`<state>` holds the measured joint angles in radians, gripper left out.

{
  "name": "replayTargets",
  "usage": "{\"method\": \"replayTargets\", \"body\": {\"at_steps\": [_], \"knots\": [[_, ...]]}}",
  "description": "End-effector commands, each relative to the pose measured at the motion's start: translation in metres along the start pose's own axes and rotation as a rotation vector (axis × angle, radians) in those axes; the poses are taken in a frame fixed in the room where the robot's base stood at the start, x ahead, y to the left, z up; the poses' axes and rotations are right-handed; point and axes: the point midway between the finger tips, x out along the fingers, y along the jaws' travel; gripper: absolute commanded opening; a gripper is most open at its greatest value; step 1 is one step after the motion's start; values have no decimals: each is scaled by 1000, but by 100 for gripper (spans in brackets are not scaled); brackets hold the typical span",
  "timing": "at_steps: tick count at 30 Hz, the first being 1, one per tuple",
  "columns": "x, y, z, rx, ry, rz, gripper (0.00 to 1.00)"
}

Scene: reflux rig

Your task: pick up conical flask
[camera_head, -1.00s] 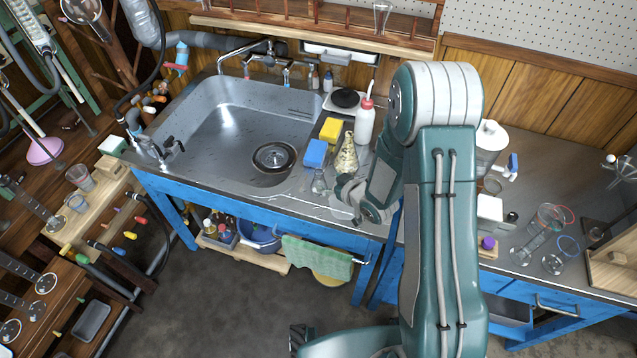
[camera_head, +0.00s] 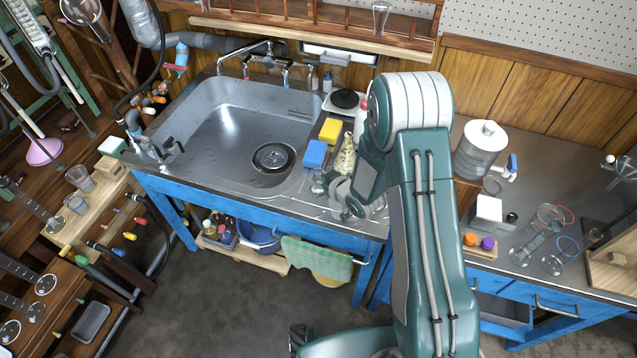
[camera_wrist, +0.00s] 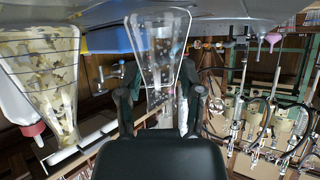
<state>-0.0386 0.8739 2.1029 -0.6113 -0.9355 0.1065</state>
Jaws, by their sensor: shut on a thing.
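The clear conical flask (camera_wrist: 160,40) is between the two fingers of my gripper (camera_wrist: 160,106) in the wrist view, which looks upside down. The fingers are shut on its neck, and its wide base points to the top of that picture. In the head view the flask (camera_head: 317,185) is partly hidden by my gripper (camera_head: 329,184), near the front edge of the counter right of the sink. I cannot tell whether its base touches the counter. A second flask, filled with pale yellowish pieces (camera_wrist: 52,75), stands close beside it, apart from the fingers; it also shows in the head view (camera_head: 346,158).
A blue sponge (camera_head: 315,153) and a yellow sponge (camera_head: 330,129) lie just behind the flask. A bottle with a red cap (camera_head: 361,118) stands behind my arm. The sink (camera_head: 225,125) is to the left. Glassware (camera_head: 540,240) stands on the right counter.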

Motion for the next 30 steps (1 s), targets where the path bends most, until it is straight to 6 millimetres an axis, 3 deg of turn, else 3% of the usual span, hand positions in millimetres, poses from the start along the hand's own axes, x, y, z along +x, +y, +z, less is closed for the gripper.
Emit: {"method": "replayTargets", "body": {"at_steps": [8, 14, 23, 30], "knots": [[-4, 0, -6, -1, -2, 0, 8], [-19, 0, -30, -2, 1, 1, 8], [-91, 5, -57, 0, 1, 4, 8], [-153, 9, -50, 2, -1, 5, 8]]}}
